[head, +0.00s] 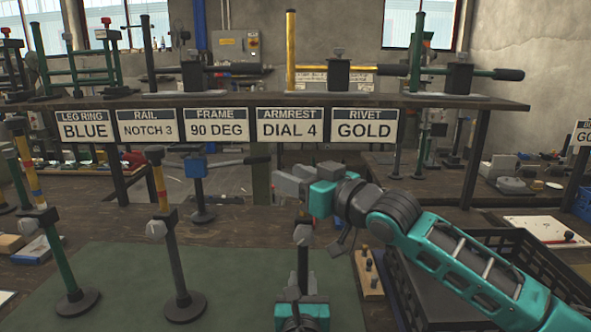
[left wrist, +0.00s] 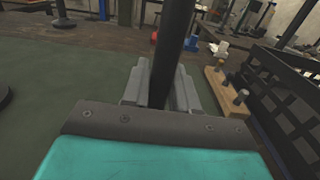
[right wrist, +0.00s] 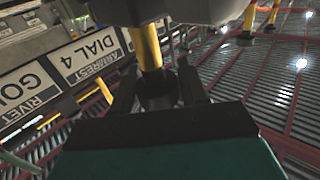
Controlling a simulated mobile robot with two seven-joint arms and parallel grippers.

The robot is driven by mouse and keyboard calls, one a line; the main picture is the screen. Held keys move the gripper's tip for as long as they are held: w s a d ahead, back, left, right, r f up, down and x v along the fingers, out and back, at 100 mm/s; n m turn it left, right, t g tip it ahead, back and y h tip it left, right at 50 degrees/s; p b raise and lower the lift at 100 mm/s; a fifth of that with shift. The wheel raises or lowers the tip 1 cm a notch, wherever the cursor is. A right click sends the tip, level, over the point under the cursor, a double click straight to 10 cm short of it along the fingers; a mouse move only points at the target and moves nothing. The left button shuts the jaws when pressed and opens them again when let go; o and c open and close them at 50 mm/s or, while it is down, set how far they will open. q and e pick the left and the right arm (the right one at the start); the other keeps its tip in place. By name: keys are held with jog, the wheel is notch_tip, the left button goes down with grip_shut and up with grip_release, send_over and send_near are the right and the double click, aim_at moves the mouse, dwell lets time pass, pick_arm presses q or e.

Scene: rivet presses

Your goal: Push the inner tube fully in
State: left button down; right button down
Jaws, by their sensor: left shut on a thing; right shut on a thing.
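A dark upright outer tube (head: 303,268) stands at front centre in the head view, with a collar and grey knob (head: 302,233) at its top. My left gripper (head: 302,300) is shut around this tube low down; its fingers also close on the dark tube (left wrist: 175,45) in the left wrist view. My right gripper (head: 296,183) is shut directly above the collar. In the right wrist view a yellow inner tube (right wrist: 149,47) stands between its fingers. My right gripper hides the inner tube in the head view, so its exposed length cannot be told.
Two similar tube stands (head: 165,220) (head: 50,230) are at left. A blue-headed press (head: 196,170) stands behind. A wooden block with pegs (head: 368,275) and a black crate (head: 440,300) are at right. Signs hang from the shelf (head: 250,100); the green mat (head: 235,275) has free room.

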jog(key=shift+f, duration=0.5)
jog(key=c, duration=0.9)
grip_release()
jog(key=shift+c, duration=0.2)
jog(key=shift+o, duration=1.3)
jog(key=shift+r, duration=0.2)
jog(key=v, duration=1.2)
jog(key=shift+w+r, duration=0.1)
